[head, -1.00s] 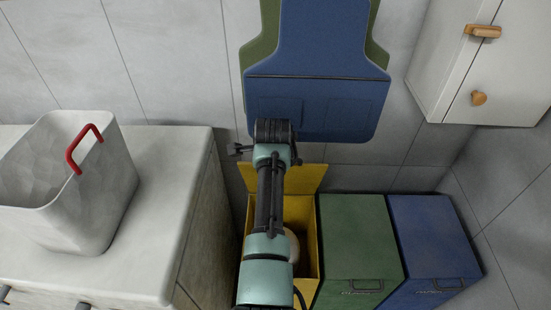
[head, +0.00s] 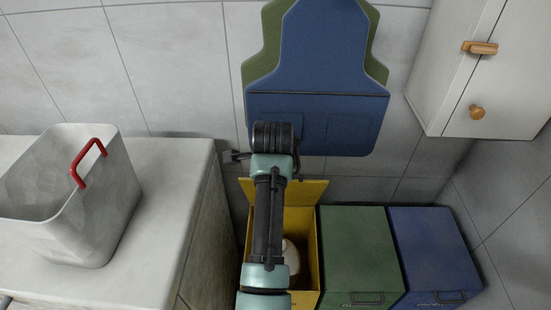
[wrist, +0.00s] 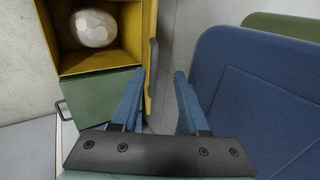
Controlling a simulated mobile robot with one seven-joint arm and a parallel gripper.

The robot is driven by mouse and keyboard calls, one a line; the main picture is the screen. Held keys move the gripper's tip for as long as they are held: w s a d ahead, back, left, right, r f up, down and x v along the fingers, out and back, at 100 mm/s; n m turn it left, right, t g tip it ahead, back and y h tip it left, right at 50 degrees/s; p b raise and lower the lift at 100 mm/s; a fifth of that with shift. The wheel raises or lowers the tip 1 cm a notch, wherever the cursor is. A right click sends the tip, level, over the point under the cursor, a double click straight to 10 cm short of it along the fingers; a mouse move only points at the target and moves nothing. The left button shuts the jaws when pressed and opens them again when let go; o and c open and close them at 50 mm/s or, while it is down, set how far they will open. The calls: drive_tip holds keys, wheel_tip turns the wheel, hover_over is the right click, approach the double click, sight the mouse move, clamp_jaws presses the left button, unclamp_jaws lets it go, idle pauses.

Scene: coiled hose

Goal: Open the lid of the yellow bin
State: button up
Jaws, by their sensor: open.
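The yellow bin (head: 312,248) stands open on the floor, left of the green bin. Its lid (head: 312,190) is raised and stands up at the back, near the wall. In the wrist view the bin (wrist: 150,18) is at the upper left, with the lid (wrist: 153,62) nearly edge-on beside it. A whitish rounded object (wrist: 93,28) lies inside. My gripper (wrist: 159,74) is open and empty. Its fingers appear between the lid and the hanging blue apron, with no clear contact. In the head view my arm hides part of the bin, and the fingers are hard to make out.
A green bin (head: 362,250) and a blue bin (head: 432,250) stand shut to the right. Blue (head: 315,120) and green (head: 258,60) aprons hang on the wall close behind my gripper. A counter (head: 165,200) with a white basket (head: 95,220) is left. A cabinet (head: 455,80) hangs upper right.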

drive_tip(key=v, duration=0.7)
